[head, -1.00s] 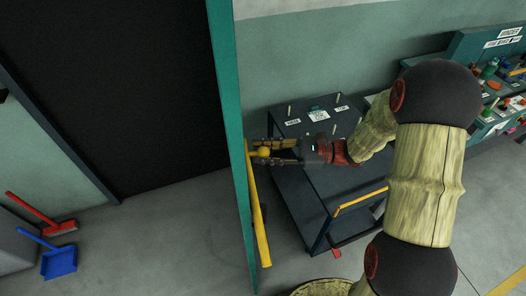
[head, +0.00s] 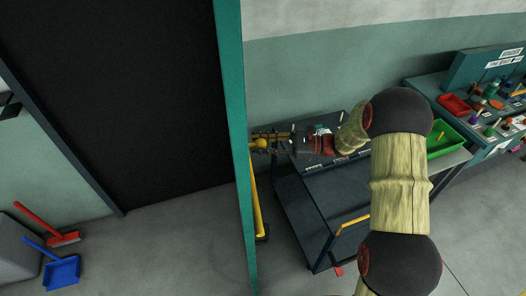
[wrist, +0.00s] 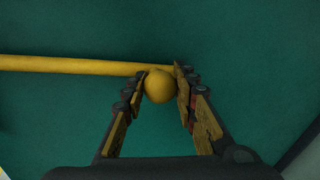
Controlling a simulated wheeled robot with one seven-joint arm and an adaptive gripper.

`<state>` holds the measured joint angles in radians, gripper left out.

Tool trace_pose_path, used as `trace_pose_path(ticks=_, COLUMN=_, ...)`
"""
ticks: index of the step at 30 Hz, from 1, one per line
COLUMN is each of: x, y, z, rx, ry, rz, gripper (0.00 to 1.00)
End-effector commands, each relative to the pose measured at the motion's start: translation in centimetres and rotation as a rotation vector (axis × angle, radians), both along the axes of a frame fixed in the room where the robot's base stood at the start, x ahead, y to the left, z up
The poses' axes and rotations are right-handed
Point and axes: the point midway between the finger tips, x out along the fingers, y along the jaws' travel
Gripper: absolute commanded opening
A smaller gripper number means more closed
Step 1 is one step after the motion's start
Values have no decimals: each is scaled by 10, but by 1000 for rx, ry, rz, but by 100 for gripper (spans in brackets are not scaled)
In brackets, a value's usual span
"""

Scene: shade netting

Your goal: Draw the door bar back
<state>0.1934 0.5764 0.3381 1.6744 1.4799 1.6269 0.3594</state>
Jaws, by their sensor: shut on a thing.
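The teal door (head: 236,120) stands nearly edge-on in the head view, beside a dark doorway (head: 130,100). The yellow door bar (head: 257,205) is on the door's right-hand face; in the wrist view it runs left from the fingers (wrist: 70,64). A round yellow knob (wrist: 158,86) sits by the bar's end, between my fingertips. My gripper (head: 262,143) reaches in from the right and is shut on this knob; it also shows in the wrist view (wrist: 160,88). How the knob joins the bar is partly hidden by the fingers.
A dark cart (head: 325,195) with a yellow handle stands close under my arm. A green bin (head: 440,140) and a cluttered teal bench (head: 485,105) are at the right. The doorway floor is clear.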

Motion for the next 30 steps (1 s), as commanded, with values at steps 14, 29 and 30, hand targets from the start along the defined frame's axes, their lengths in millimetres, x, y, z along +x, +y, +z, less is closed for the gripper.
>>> trace_pose_path(ticks=14, x=6, y=0, z=2, rx=-1, ry=-6, rz=-8, gripper=36)
trace_pose_path(ticks=29, x=4, y=-1, z=0, rx=0, ry=-3, rz=-5, gripper=47)
trace_pose_path(ticks=30, x=4, y=-3, z=0, rx=0, ry=-3, rz=-5, gripper=47)
